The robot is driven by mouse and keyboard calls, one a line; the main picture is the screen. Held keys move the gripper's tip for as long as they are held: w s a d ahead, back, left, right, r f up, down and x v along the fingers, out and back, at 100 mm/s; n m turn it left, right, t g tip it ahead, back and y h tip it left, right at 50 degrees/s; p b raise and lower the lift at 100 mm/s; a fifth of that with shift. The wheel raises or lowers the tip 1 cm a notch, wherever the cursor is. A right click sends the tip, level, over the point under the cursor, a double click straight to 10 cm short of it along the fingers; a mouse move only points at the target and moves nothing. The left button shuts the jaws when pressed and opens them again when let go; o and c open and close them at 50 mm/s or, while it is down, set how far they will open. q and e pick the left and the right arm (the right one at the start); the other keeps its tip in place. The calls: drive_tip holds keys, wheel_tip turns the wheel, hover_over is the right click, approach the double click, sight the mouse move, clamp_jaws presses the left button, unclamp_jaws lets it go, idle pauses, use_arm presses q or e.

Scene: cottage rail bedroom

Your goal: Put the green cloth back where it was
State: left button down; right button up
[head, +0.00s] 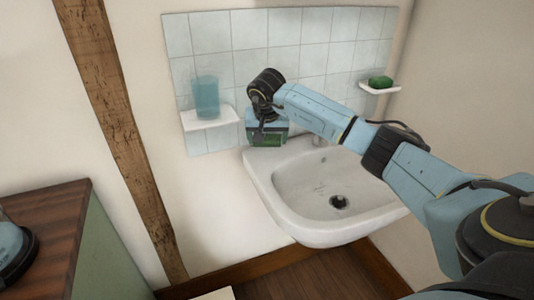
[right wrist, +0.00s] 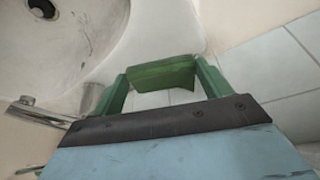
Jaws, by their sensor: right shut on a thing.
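My right gripper (head: 268,140) is at the back left corner of the white sink, in front of the tiles. In the right wrist view its two green fingers (right wrist: 164,84) are shut on the green cloth (right wrist: 163,73), which spans between their tips. In the head view the jaws and the cloth are small and partly hidden by my wrist, so the cloth's edges are unclear there.
The sink (head: 286,208) has a dark drain and a metal tap (right wrist: 38,112). A blue-green cup (head: 206,97) stands on a small white shelf (head: 212,124) at left. A green bar (head: 380,82) lies on a dish (head: 381,90) at right. A wooden cabinet (head: 50,222) stands at lower left.

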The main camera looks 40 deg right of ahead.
use_arm(q)
drive_tip(key=shift+w+d+r+b, duration=0.1)
drive_tip(key=shift+w+r+b, duration=0.1)
drive_tip(key=shift+w, duration=0.45)
drive_tip(key=shift+w+d+r+b, duration=0.1)
drive_tip(key=shift+w+r+b, duration=0.1)
drive_tip(key=shift+w, duration=0.4)
use_arm(e)
drive_tip(key=shift+f, duration=2.25)
drive_tip(key=shift+f, duration=0.1)
drive_tip(key=o, duration=0.9)
use_arm(q)
drive_tip(key=shift+w, duration=0.15)
use_arm(e)
drive_tip(key=shift+r, duration=0.25)
drive_tip(key=p+v, duration=0.1)
drive_tip(key=v, duration=0.4)
use_arm(q)
drive_tip(key=s+a+f+p, duration=0.1)
drive_tip(key=s, duration=0.5)
drive_tip(key=shift+f, duration=0.15)
use_arm(e)
drive_tip(key=s+a, duration=0.8)
drive_tip(key=s, duration=0.1)
drive_tip(key=shift+f, duration=0.15)
